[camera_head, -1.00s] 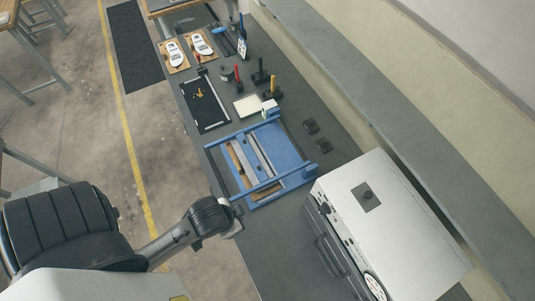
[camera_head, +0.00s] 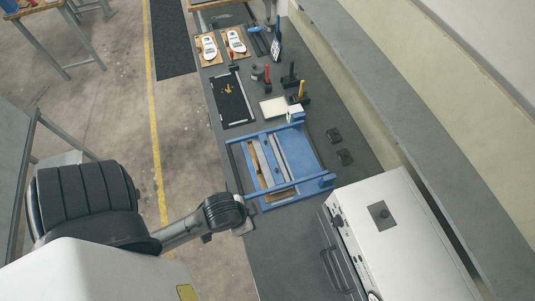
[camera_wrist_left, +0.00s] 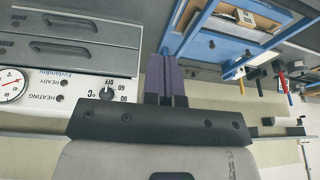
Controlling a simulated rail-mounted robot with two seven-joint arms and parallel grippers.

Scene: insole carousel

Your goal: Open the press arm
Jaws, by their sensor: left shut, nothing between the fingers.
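The blue press (camera_head: 312,152) lies on the grey bench in the head view. Its long blue bar (camera_head: 290,192) runs across the near side and lies low over the frame. A board with wooden strips shows inside the frame. My left gripper (camera_head: 246,228) is at the bench's left edge, just below the near left corner of the press; its fingertips are hard to make out there. In the left wrist view my left gripper (camera_wrist_left: 165,72) shows its purple fingers together and empty, beside a blue bar of the press (camera_wrist_left: 187,30). Contact cannot be told. My right gripper is not in view.
A white heater box (camera_head: 400,235) with dial, knob and drawer handles stands right of the press; its panel (camera_wrist_left: 55,85) is close to the gripper. A black tray (camera_head: 232,98), tools and boards with white insoles (camera_head: 236,40) lie farther back. Two small black blocks (camera_head: 340,145) lie right of the press.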

